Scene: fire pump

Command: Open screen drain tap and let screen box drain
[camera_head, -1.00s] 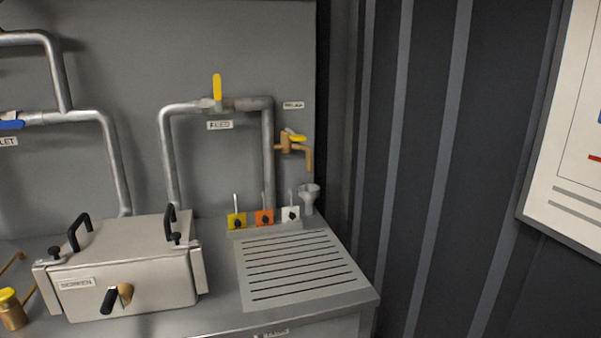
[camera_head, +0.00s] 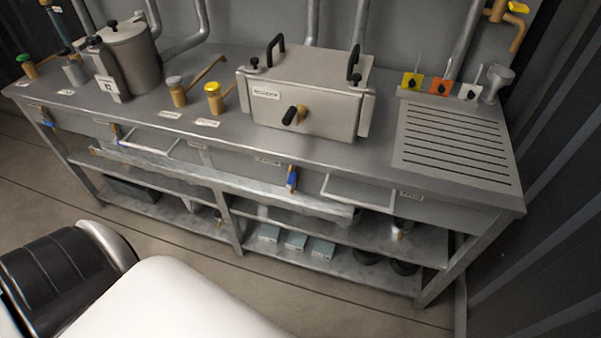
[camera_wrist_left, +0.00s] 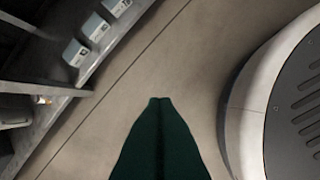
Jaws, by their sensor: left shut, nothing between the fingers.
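The screen box (camera_head: 309,95) is a grey metal box with a label and two black handles on its lid. It stands on the metal bench (camera_head: 370,160) in the head view. Its drain tap (camera_head: 294,115) sticks out of the front face, with a brass body and a black lever slanting down to the left. No water shows at the tap. My left gripper (camera_wrist_left: 160,100) shows only in the left wrist view, its dark green fingers shut and empty above bare floor. It is apart from the tap. My right gripper is in neither current view.
A slotted drain board (camera_head: 455,146) lies right of the box. A yellow-topped brass fitting (camera_head: 214,98) and a grey pot (camera_head: 126,60) stand to its left. Lower shelves (camera_head: 340,222) hold small boxes (camera_head: 295,241). The floor before the bench is partly clear.

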